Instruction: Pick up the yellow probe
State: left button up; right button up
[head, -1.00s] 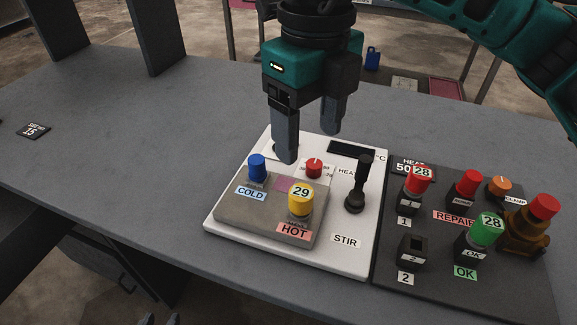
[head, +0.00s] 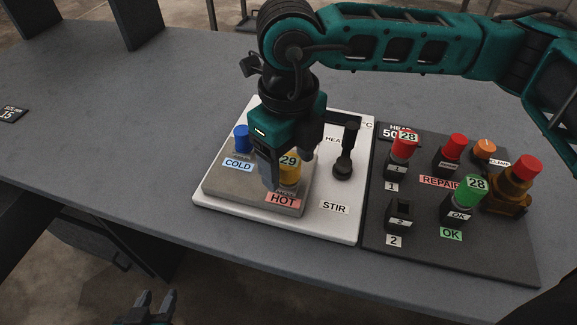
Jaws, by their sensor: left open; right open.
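The yellow probe (head: 291,174), tagged 29, stands upright at the HOT label on the grey block (head: 225,187) of the white panel (head: 335,225). The blue probe (head: 241,139) stands at the COLD label on the same block. My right gripper (head: 287,166) is open and points down over the yellow probe. One finger is in front of the probe's left side; the other is partly hidden behind, so I cannot tell if either touches it. My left gripper (head: 152,303) is open and empty, low at the bottom edge, below the table's front edge.
The black STIR lever (head: 344,157) stands just right of my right gripper. A dark panel (head: 425,258) on the right holds several red, green and orange-topped pieces. A small black tag (head: 12,114) lies at far left.

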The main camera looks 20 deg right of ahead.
jog(key=shift+f, duration=0.35)
jog(key=shift+c, duration=0.3)
jog(key=c, duration=1.1)
jog(key=shift+r, duration=0.15)
notch_tip(320, 180, up, 20)
jog(key=shift+s, duration=0.1)
